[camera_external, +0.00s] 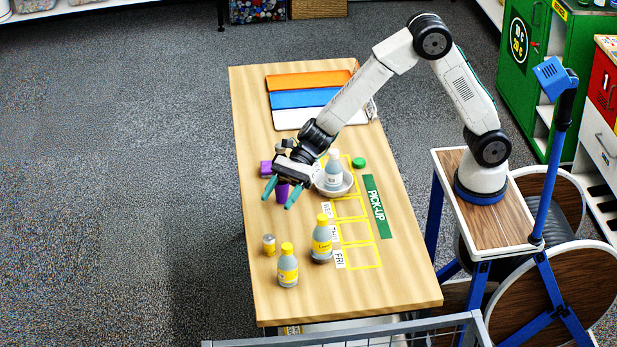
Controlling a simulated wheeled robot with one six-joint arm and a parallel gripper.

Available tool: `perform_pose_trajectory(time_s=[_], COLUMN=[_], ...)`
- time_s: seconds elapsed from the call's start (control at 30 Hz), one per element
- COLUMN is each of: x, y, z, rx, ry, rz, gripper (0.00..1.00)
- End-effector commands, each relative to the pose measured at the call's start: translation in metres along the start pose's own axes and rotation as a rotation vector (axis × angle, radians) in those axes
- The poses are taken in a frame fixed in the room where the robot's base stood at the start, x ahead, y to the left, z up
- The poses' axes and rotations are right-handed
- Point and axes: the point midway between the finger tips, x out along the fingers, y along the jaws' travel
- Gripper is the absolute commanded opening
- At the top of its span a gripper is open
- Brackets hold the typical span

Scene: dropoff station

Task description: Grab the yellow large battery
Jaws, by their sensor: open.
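A short yellow cylinder with a greyish top (269,245) stands upright on the wooden table (270,290), near its left edge. It looks like the yellow large battery, but it is too small to be sure. My gripper (281,192) is open above the table, farther back than the yellow cylinder and apart from it. Its teal fingertips point down toward the front. A purple object (283,194), perhaps a cup, shows between or behind the fingers; I cannot tell whether they touch it.
Two yellow-labelled bottles (322,240) (287,267) stand right of the yellow cylinder. Another bottle (333,172) stands in a white bowl (345,188). A purple block (266,168), a green lid (359,162), and orange, blue and white trays (303,98) lie farther back. The front left is clear.

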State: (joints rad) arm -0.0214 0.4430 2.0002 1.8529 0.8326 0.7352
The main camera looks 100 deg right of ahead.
Motion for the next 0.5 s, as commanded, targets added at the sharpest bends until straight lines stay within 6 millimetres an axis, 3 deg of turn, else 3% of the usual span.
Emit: perform_pose_trajectory(time_s=[0.03,0.23,0.33,0.5], x=[0.008,0.033,0.041,0.055], y=[0.0,0.0,0.0,0.0], z=[-0.02,-0.08,-0.099,-0.106], rx=[0.007,0.003,0.0,-0.004], ry=[0.005,0.004,0.002,0.0], rz=[0.002,0.003,0.002,0.002], gripper=[0.55,0.55,0.55,0.55])
